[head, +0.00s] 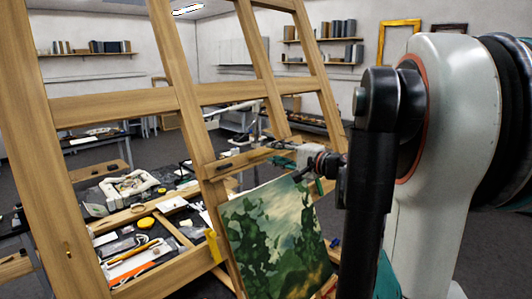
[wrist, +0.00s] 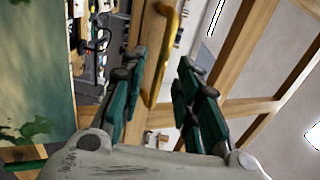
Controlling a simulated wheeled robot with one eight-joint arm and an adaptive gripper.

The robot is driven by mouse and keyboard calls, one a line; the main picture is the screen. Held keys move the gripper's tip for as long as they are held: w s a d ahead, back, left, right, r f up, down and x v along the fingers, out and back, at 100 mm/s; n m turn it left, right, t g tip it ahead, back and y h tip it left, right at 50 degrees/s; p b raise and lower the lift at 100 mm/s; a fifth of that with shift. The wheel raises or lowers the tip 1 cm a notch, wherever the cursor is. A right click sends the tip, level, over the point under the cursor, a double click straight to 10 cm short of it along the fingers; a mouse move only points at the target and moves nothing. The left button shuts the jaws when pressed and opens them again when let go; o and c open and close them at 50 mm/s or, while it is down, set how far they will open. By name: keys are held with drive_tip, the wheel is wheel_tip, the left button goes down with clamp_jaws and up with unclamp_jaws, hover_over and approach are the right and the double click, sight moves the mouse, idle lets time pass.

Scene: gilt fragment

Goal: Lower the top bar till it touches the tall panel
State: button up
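The tall panel (head: 275,238) bears a green landscape painting and leans on the wooden easel, below the top bar. The top bar (head: 232,160) is a wooden crosspiece, with a gap between it and the panel's upper edge. My gripper (head: 285,161) is at the bar's right part, small and partly hidden by my arm. In the wrist view, my gripper (wrist: 158,75) is open, its green fingers on either side of a wooden bar with a curved yellow handle (wrist: 163,55). I cannot tell whether they touch it. The panel (wrist: 30,75) shows at the left.
The large wooden easel frame (head: 115,107) fills the left and middle of the head view. Behind it, a worktable holds tools and a yellow round item (head: 146,222). Shelves (head: 88,50) line the walls. Grey floor (head: 478,255) is open at the right.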

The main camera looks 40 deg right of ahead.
sight(271, 151)
drive_tip(key=shift+w+a+f, duration=0.1)
drive_tip(key=shift+w+a, duration=0.05)
drive_tip(key=shift+w, duration=1.45)
clamp_jaws()
drive_tip(key=s+f+b, duration=0.3)
drive_tip(key=f+b, duration=0.3)
drive_tip(key=f, duration=0.1)
drive_tip(key=shift+s+f, duration=0.15)
unclamp_jaws()
